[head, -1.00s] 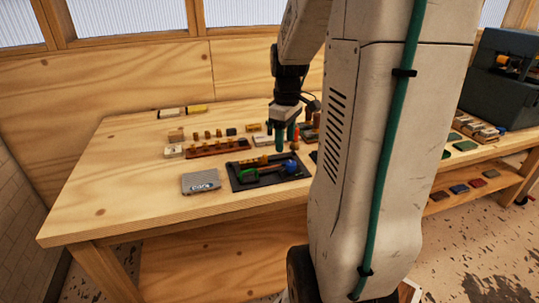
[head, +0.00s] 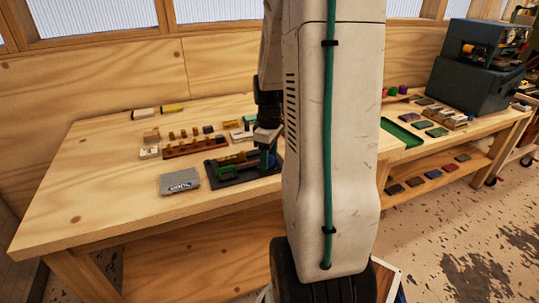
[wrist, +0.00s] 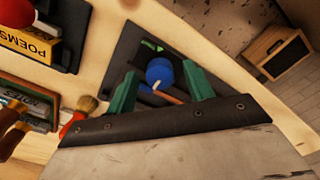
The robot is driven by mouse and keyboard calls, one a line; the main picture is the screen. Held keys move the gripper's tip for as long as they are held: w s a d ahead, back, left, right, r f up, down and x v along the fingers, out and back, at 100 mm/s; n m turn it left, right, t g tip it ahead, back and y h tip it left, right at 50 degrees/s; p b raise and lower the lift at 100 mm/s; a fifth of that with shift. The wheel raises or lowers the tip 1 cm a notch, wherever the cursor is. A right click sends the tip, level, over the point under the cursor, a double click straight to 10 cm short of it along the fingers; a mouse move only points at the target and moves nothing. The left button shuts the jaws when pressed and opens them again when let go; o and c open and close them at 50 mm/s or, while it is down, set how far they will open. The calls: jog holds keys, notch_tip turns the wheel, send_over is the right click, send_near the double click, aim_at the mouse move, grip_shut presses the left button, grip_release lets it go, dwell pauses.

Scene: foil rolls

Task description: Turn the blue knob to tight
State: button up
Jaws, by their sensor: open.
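The blue knob (wrist: 159,72) shows in the wrist view, on a dark base plate (head: 222,180) with a green part (head: 228,171) near its front left in the head view. My gripper (wrist: 159,78) has two teal fingers, open, one on each side of the knob in the wrist view. I cannot tell whether either finger touches it. In the head view my gripper (head: 268,155) is low over the right end of the plate and largely hides the knob there. A brown rod shows beside the knob in the wrist view.
A green tray (head: 402,132) is to the right, beyond my arm. The bench's front left is clear. A brush (wrist: 88,105) shows in the wrist view.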

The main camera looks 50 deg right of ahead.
jog(key=c, duration=1)
